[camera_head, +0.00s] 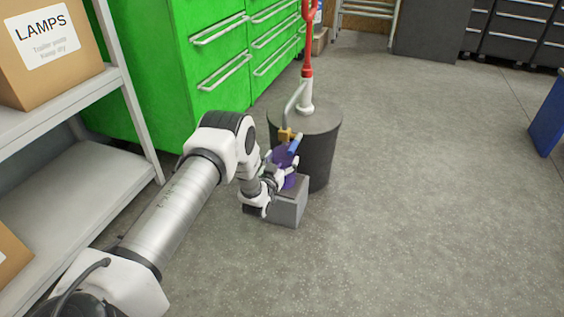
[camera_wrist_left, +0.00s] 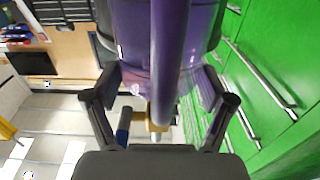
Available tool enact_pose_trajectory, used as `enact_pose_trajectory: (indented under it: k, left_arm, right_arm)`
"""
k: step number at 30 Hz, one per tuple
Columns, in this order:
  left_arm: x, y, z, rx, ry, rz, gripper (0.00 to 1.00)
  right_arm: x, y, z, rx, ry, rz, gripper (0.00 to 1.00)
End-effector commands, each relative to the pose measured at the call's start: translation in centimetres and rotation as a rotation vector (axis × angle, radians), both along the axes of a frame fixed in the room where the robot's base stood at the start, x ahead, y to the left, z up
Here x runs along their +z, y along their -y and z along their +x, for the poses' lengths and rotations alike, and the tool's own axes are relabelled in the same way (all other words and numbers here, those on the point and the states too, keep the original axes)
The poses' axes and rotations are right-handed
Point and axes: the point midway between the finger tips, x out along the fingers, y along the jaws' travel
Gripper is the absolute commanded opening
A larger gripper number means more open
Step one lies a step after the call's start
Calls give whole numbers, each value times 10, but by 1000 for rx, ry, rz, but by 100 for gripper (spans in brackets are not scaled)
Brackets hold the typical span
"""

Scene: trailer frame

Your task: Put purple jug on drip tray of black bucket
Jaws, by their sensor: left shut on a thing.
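The purple jug (camera_head: 286,178) shows in the head view just above or on the grey box-shaped drip tray (camera_head: 290,207), beside the black bucket (camera_head: 321,158). I cannot tell whether the jug touches the tray. My left gripper (camera_head: 273,177) is shut on the jug from the left and hides part of it. In the left wrist view the jug (camera_wrist_left: 178,55) fills the top middle, with its handle between the fingers of my left gripper (camera_wrist_left: 158,92). A brass tap with a blue lever (camera_head: 287,135) hangs over the jug. My right gripper is not in view.
A red and white pump (camera_head: 307,75) stands on the bucket's lid. Green drawer cabinets (camera_head: 190,60) stand behind. A grey shelf (camera_head: 75,182) with a LAMPS box (camera_head: 50,45) is at the left. The floor (camera_head: 430,200) to the right is clear.

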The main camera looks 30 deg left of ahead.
Motion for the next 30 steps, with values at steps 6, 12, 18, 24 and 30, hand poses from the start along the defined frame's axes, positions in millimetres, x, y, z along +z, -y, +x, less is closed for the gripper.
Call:
enact_pose_trajectory:
  k: [6, 12, 18, 24, 30]
  left_arm:
    - [-3, 0, 0, 0, 0, 0, 100]
    - [-3, 0, 0, 0, 0, 0, 100]
    - [3, 0, -1, 0, 0, 0, 100]
    - [7, 9, -39, 0, -6, -1, 100]
    - [5, 22, -90, 0, -6, -1, 100]
  right_arm:
    - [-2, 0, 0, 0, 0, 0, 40]
    - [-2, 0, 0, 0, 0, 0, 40]
    - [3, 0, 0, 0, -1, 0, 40]
    - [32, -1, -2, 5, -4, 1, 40]
    - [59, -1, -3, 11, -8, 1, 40]
